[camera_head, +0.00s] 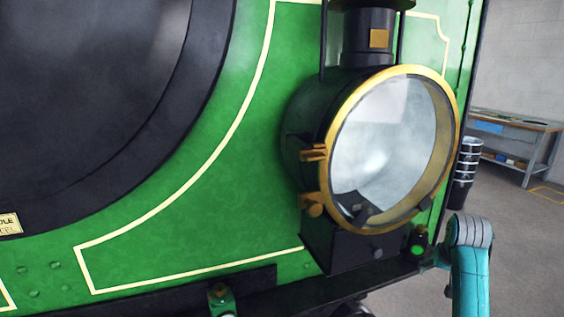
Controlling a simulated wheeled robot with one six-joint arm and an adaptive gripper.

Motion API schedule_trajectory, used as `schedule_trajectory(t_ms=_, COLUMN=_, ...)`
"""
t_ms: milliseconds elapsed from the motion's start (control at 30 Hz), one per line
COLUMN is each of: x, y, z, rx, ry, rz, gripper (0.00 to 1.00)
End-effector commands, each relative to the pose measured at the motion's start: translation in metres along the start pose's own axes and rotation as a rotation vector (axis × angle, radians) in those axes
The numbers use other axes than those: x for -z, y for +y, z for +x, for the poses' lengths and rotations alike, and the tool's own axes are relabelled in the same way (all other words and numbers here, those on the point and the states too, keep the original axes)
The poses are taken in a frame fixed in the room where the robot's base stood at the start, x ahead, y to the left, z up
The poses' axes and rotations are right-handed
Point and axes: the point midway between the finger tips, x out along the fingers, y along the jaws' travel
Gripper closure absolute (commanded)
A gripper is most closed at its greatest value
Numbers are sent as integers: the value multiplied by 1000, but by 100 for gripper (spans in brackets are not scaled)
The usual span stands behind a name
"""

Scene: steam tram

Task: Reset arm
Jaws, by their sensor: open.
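A teal arm link with a grey ribbed joint cap, which is mine, rises at the lower right edge of the head view, beside the tram's front beam. My gripper does not show in this view. The steam tram's green front panel (190,190) with cream lining fills most of the picture. Its large round headlamp (385,145) has a brass rim and a glass face, and stands just left of and above my arm link.
The tram's dark front beam (300,297) runs along the bottom, close to my arm. A small green-lit fitting (419,240) sits below the headlamp. A dark ribbed bin (465,165) and a grey workbench (515,130) stand behind. Grey floor (510,240) is open at right.

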Motion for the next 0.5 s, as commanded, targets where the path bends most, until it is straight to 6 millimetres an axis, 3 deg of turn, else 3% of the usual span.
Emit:
schedule_trajectory(t_ms=167, x=-36, y=-11, z=37, rx=11, ry=34, rz=-20, gripper=13)
schedule_trajectory(t_ms=500, x=-144, y=-38, z=110, rx=46, ry=150, rz=-73, gripper=13)
